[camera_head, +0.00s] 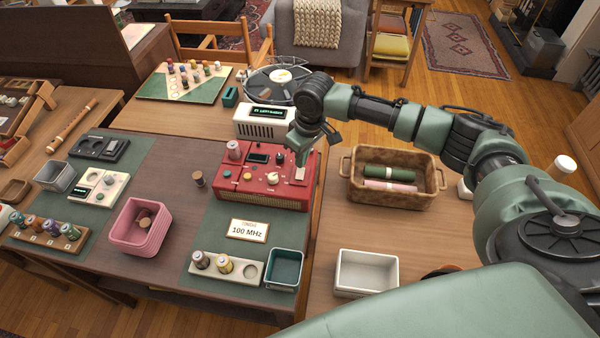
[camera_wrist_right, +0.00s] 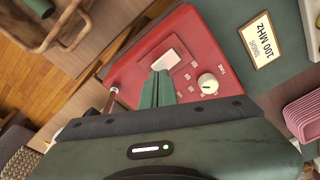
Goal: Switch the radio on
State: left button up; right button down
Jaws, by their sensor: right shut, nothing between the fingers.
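The red radio (camera_head: 240,188) stands on the dark table's right side, on a green mat. Its top has a small dark display (camera_head: 258,158), a cream knob (camera_head: 273,178) and a pale rectangular switch (camera_head: 299,174) near the right end. My right gripper (camera_head: 301,158) comes down over that end, shut and empty. In the right wrist view its green fingertips (camera_wrist_right: 160,78) are together just beside the pale switch (camera_wrist_right: 172,60); I cannot tell whether they touch it. The cream knob (camera_wrist_right: 208,83) is right of the fingers there. The gripper body hides part of the radio. My left gripper is not in view.
A sign reading "100 MHz" (camera_head: 247,229) lies in front of the radio. A white device with a display (camera_head: 262,124) stands behind it. A brown basket with rolled cloths (camera_head: 392,202) is to the right. A pink bin (camera_head: 128,243) stands left, a teal bin (camera_head: 286,284) in front.

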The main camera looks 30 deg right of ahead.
jog(key=shift+f, duration=0.9)
jog(key=shift+r, duration=0.1)
dwell(0.3)
notch_tip(320, 180, up, 7)
jog(key=p, duration=0.8)
dwell(0.4)
